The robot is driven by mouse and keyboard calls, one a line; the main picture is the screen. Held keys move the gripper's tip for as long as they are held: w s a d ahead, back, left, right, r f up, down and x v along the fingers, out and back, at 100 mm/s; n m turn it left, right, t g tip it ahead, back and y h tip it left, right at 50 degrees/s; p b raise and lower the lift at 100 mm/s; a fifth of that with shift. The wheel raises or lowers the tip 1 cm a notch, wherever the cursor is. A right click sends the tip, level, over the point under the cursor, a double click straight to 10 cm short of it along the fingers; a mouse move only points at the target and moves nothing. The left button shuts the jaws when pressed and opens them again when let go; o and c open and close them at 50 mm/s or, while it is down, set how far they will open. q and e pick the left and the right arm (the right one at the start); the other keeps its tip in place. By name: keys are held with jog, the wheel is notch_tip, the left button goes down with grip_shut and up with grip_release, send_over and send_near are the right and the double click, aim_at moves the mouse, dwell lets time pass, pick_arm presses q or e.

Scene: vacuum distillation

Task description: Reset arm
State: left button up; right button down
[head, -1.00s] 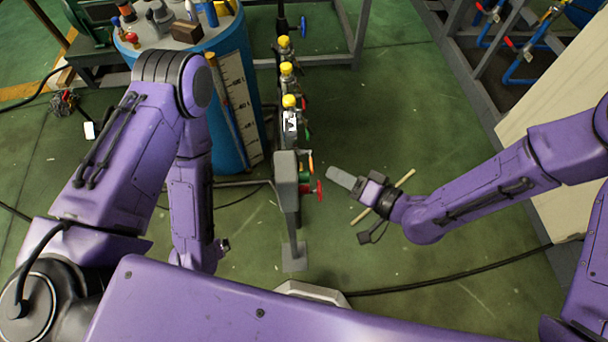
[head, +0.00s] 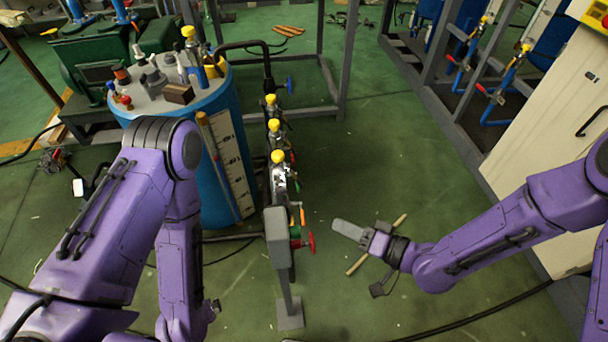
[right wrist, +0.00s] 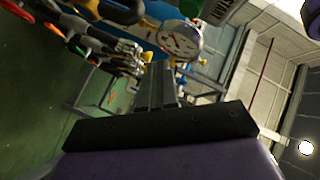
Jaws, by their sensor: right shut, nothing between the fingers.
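My right gripper (head: 349,230) is shut and empty, held out over the green floor to the right of the valve stand. Its closed fingers (right wrist: 157,85) also show in the right wrist view, with nothing between them. My left arm hangs down at the left of the head view. Its gripper (head: 213,306) shows only as a small dark part at the low end of the arm, too hidden to tell its state.
A grey valve stand (head: 276,236) with a red handwheel (head: 311,243) and yellow-capped valves stands between my arms. A blue barrel (head: 238,130) bearing bottles stands behind my left arm. A beige cabinet (head: 545,150) is at right. A stick (head: 358,264) appears below my right gripper. Green floor is open around it.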

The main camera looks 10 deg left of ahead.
jog(key=s+d+f+m+t+h, duration=0.25)
jog(key=d+f+m+h, duration=0.35)
jog(key=d+f+h, duration=0.55)
jog(key=s+d+f+m+g+h, duration=0.1)
jog(key=s+d+f+g+h, duration=0.1)
jog(key=s+d, duration=0.5)
jog(key=s+d+f+m+g+h, duration=0.1)
jog(key=s+d+f+g+h, duration=0.2)
jog(key=s+d, duration=0.5)
notch_tip(320, 180, down, 2)
jog(key=shift+s+d+f+g+h, duration=0.15)
jog(key=shift+s+d+g+h, duration=0.3)
jog(key=shift+s, duration=0.75)
jog(key=shift+a, duration=0.2)
